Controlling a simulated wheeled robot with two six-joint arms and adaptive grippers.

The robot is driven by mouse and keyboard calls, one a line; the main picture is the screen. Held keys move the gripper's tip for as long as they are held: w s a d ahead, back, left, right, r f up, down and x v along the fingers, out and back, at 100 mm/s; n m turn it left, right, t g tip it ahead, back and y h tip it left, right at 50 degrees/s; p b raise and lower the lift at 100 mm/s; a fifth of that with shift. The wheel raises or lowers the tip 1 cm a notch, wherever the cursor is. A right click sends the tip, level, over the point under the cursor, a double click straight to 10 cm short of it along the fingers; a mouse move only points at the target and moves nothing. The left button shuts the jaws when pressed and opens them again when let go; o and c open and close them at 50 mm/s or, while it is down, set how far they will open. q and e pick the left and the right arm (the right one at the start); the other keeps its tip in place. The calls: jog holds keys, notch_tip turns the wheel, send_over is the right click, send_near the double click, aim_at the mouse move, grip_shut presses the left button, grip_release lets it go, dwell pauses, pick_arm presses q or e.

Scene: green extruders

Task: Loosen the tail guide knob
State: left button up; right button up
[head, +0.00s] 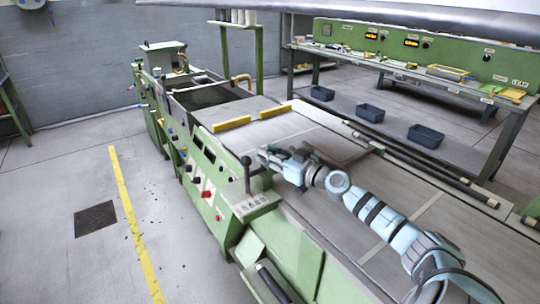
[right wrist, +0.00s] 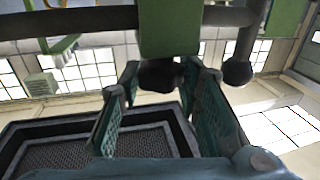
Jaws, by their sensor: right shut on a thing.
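A black knob (right wrist: 160,75) sits at the lower end of a green bracket (right wrist: 168,28) in the right wrist view. The fingers of my right gripper (right wrist: 158,88) stand on either side of this knob and are shut on it. In the head view my right gripper (head: 275,158) is low over the near side of the green machine (head: 238,190), beside an upright lever with a dark ball (head: 246,160). The knob cannot be made out there. A second black knob (right wrist: 237,72) hangs outside the fingers. My left gripper is not in view.
Two yellow bars (head: 232,124) lie across the machine bed. A control panel with a red button (head: 206,194) is on its near side. Dark horizontal rods (right wrist: 70,22) cross the upper wrist view.

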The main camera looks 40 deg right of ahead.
jog(key=shift+d+f+n+y+b, duration=0.1)
jog(key=shift+f+n+y+b, duration=0.2)
jog(key=shift+y+b, duration=0.15)
jog(key=shift+r+n+y+p, duration=0.3)
jog(key=shift+y+p, duration=0.25)
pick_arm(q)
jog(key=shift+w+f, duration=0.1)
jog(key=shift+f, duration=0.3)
pick_arm(e)
jog(key=shift+f, duration=0.1)
jog(key=o, duration=1.2)
jog(key=shift+c, duration=0.2)
